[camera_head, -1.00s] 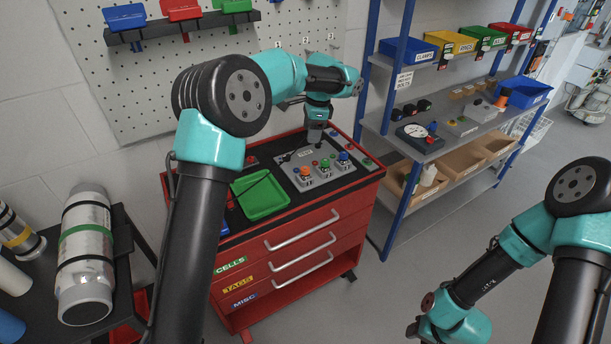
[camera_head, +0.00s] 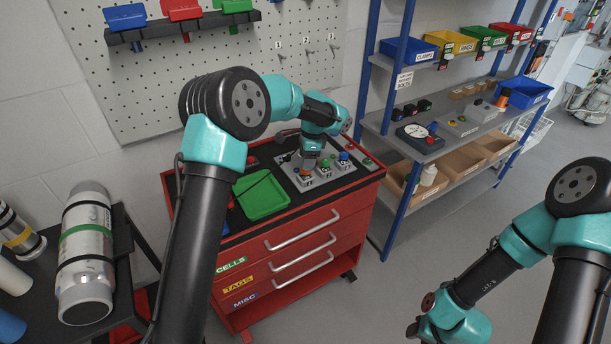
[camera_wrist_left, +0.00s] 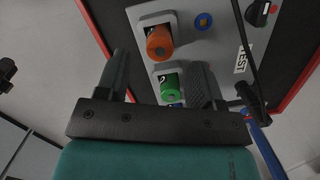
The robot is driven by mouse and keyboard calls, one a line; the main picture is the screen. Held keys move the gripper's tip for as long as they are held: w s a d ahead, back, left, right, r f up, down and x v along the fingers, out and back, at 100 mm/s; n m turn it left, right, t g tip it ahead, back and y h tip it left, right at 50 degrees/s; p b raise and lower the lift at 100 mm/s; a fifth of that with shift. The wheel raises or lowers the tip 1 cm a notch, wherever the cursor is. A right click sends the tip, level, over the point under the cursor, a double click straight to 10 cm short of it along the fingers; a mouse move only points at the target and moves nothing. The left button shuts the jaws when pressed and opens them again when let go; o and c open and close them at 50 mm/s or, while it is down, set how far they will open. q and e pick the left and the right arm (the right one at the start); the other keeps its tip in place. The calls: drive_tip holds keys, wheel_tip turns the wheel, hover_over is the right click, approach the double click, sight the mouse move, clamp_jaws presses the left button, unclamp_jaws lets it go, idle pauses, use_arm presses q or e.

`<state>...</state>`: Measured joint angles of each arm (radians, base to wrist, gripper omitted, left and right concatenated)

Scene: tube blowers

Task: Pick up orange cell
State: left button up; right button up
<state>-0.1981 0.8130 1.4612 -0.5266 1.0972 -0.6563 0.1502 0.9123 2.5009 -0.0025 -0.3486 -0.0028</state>
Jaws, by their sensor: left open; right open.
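The orange cell (camera_head: 305,174) stands in a holder on the grey panel (camera_head: 335,172) on top of the red cabinet. The left wrist view shows its round orange top (camera_wrist_left: 160,42) just beyond and between my left gripper's fingers. My left gripper (camera_head: 310,162) is above it, pointing down, open and empty. The same gripper (camera_wrist_left: 161,72) shows its two fingers wide apart in the wrist view. My right forearm and wrist show at the lower right of the head view; its gripper is out of frame.
A green cell (camera_wrist_left: 170,88) sits beside the orange one, with a blue cell (camera_head: 344,157) further along. A green tray (camera_head: 262,196) lies left of the panel. A dark cable crosses the panel at the wrist view's right. Blue-framed shelving (camera_head: 400,150) stands to the right.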

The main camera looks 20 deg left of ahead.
use_arm(q)
drive_tip(key=shift+s+a+f, duration=0.1)
drive_tip(key=shift+f, duration=1.2)
drive_tip(key=shift+a+f, duration=0.1)
drive_tip(key=shift+f, duration=1.2)
drive_tip(key=c, duration=1)
drive_tip(key=shift+r, duration=0.1)
drive_tip(key=shift+c, duration=0.2)
drive_tip(key=shift+r, duration=0.5)
wheel_tip(320, 180, up, 3)
drive_tip(key=shift+f, duration=0.15)
drive_tip(key=s+d+r, duration=0.1)
drive_tip(key=s+d, duration=0.3)
drive_tip(key=s, duration=1.1)
drive_tip(key=shift+s+d, duration=0.2)
drive_tip(key=shift+r, duration=0.1)
